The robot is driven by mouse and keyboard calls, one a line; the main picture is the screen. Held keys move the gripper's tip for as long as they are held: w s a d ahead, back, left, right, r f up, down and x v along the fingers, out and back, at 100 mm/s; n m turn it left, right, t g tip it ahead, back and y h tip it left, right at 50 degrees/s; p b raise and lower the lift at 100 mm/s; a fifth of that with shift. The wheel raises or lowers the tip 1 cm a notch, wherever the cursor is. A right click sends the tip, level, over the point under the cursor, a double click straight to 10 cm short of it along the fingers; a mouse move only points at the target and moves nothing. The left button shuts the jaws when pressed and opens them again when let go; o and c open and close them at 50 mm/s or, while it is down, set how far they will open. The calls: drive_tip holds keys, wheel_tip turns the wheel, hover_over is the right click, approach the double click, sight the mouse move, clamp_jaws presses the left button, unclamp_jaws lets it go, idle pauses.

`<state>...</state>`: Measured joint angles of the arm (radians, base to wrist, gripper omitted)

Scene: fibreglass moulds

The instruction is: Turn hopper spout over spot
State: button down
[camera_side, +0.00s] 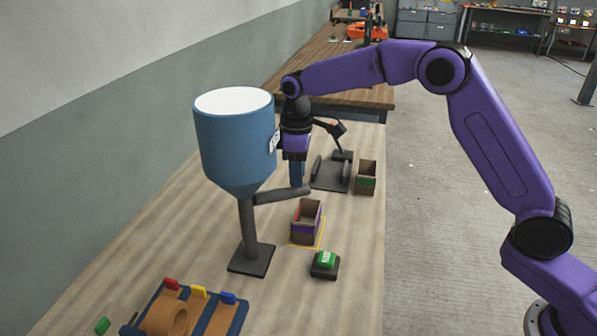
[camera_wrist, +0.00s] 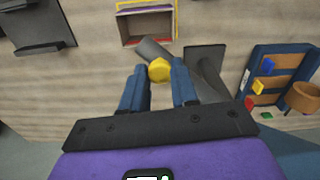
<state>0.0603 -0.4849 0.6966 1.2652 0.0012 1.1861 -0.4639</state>
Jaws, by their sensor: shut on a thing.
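The blue hopper (camera_side: 235,140) stands on a grey post, and its grey spout (camera_side: 280,195) reaches right from the post. In the wrist view the spout (camera_wrist: 153,50) slants toward the box, its end overlapping the box's near edge. My gripper (camera_side: 297,184) points down at the spout's outer part. In the wrist view my gripper (camera_wrist: 159,85) is shut on a yellow knob (camera_wrist: 159,70) by the spout; the side view hides the knob. The spot is a yellow outline (camera_side: 318,245), with an open purple-striped box (camera_side: 305,232) in it. I cannot tell if the spout end is directly above the box.
A green button on a black base (camera_side: 325,262) sits in front of the box. A green-striped box (camera_side: 366,178) and a dark grey fixture (camera_side: 328,176) stand behind. A blue rack with coloured tabs (camera_side: 190,308) is at the front left. The bench's right strip is mostly clear.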

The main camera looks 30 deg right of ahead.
drive_tip(key=shift+w+a+r, duration=0.1)
drive_tip(key=shift+w, duration=0.05)
drive_tip(key=c, duration=0.8)
unclamp_jaws()
drive_tip(key=shift+c, duration=0.2)
wheel_tip(320, 180, up, 17)
drive_tip(key=shift+r, duration=0.15)
